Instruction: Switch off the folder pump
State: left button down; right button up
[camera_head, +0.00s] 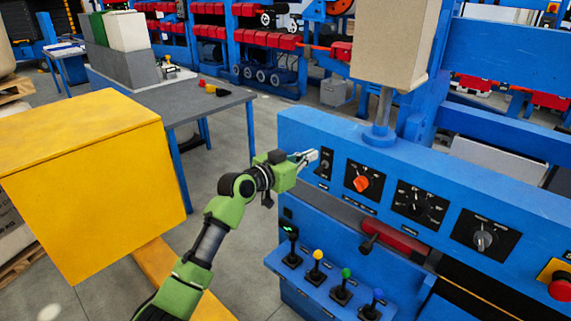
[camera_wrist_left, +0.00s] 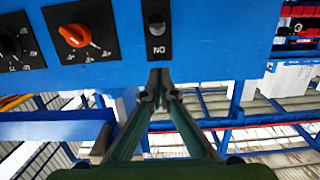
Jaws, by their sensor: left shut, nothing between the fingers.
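The blue control panel (camera_head: 290,130) carries a small black switch plate (camera_head: 325,166) at its left end. In the left wrist view the switch plate (camera_wrist_left: 157,28) appears upside down, with white "ON" lettering. The lever's exact position is too small to tell. My left gripper (camera_head: 313,155) is shut and empty, its tips just left of the switch plate in the head view. In the wrist view the closed fingertips (camera_wrist_left: 160,82) point at the plate's lower end; I cannot tell whether they touch it. The label naming the pump is not readable. My right gripper is not in view.
An orange knob (camera_head: 362,183) sits right of the switch plate, then a black dial (camera_head: 418,203), a grey knob (camera_head: 483,240) and a red button (camera_head: 561,287). Several coloured-top levers stand below, including a yellow one (camera_head: 318,255). A yellow box (camera_head: 90,190) is at left.

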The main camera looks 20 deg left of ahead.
pick_arm(q)
jog(key=f+b+v, duration=0.1)
jog(key=v, duration=0.8)
jog(key=shift+s+f, duration=0.15)
jog(key=shift+f, duration=0.25)
jog(key=shift+a, duration=0.1)
